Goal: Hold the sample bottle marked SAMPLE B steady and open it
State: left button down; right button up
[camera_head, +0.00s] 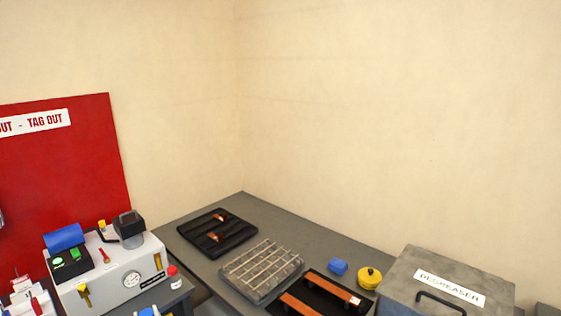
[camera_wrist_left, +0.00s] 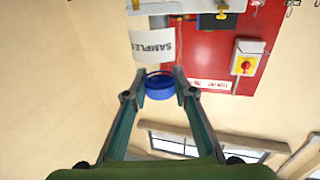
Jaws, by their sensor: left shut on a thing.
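In the left wrist view a bottle (camera_wrist_left: 152,44) hangs in the upper middle, its white label reading SAMPLE; the letter after that is not clear. A blue cap (camera_wrist_left: 159,88) is between the fingertips of my left gripper (camera_wrist_left: 160,84), which is shut on it. The cap lies in line with the label end of the bottle; I cannot tell whether it is still joined to the bottle. My right gripper is in neither view. My left gripper does not show in the head view.
In the head view a small red-capped bottle (camera_head: 173,277) stands beside a grey machine with a gauge (camera_head: 108,275).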

pick_arm(q)
jog(key=w+a+r, duration=0.4)
jog(key=w+a, duration=0.3)
jog(key=a, duration=0.1)
jog(key=w+a+r, duration=0.5)
jog(key=w+a, duration=0.1)
jog(key=a, duration=0.2)
jog(key=shift+w+d+f+m+t+h, duration=1.1)
jog(key=shift+d+f+m+h, duration=1.1)
jog(key=shift+d+f+h, duration=1.45)
jog(key=s+d+f+m+h, duration=0.2)
jog(key=s+d+f, duration=0.4)
jog(key=s+d, duration=0.55)
jog(key=s+d+r+m+h, duration=0.1)
jog(key=s+d+r, duration=0.2)
jog(key=s+d, duration=0.5)
jog(key=s+d+r+h, duration=0.1)
jog(key=s+d+r, duration=0.2)
jog(key=s+d, duration=0.55)
jog(key=s+a+r+n+y, duration=0.1)
jog(key=s+a+r+y, duration=0.15)
jog(key=s+r, duration=0.95)
notch_tip(320, 180, down, 11)
jog(key=b, duration=1)
jog(key=shift+s+a+h+b, duration=0.3)
jog(key=shift+s+h+b, duration=0.1)
